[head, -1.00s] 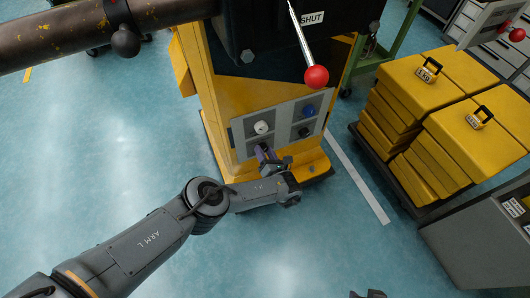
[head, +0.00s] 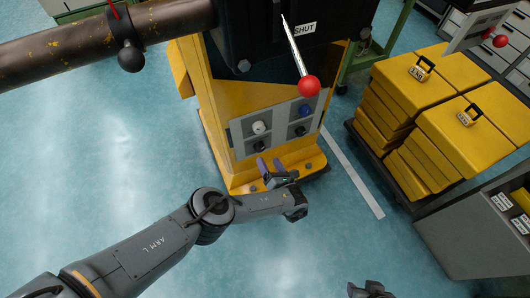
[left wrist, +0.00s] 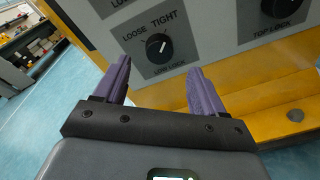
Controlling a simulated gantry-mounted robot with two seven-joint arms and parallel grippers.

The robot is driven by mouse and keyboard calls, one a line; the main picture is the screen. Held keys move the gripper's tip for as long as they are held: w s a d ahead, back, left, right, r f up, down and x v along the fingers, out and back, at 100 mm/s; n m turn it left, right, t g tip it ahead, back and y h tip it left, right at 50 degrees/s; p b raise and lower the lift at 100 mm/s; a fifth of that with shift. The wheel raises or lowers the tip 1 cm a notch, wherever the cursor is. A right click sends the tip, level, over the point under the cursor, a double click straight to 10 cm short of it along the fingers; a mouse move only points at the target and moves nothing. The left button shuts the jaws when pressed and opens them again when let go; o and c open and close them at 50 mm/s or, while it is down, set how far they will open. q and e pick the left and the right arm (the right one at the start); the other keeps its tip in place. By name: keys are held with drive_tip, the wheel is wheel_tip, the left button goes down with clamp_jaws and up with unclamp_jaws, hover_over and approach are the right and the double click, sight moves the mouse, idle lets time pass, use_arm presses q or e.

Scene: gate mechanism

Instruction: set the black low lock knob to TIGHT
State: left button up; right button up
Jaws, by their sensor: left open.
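The black low lock knob (left wrist: 158,47) shows in the left wrist view, under the words LOOSE and TIGHT. Its pale pointer mark seems to lean up and right, toward TIGHT. In the head view the knob (head: 261,146) is at the lower left of the grey panel (head: 240,138). My left gripper (head: 270,164) is open just below and in front of the knob, apart from it. Its purple fingers (left wrist: 160,65) are spread with nothing between them. What seems to be my right gripper (head: 371,290) shows only partly at the bottom edge.
The panel also holds a white knob (head: 259,127), a blue knob (head: 304,110) and the black top lock knob (head: 300,130). A red-balled lever (head: 309,87) hangs above. Yellow weights (head: 420,110) stand to the right. The floor at left is clear.

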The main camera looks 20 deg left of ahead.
use_arm(q)
drive_tip(key=shift+p+v, duration=0.6)
drive_tip(key=shift+v, duration=1.6)
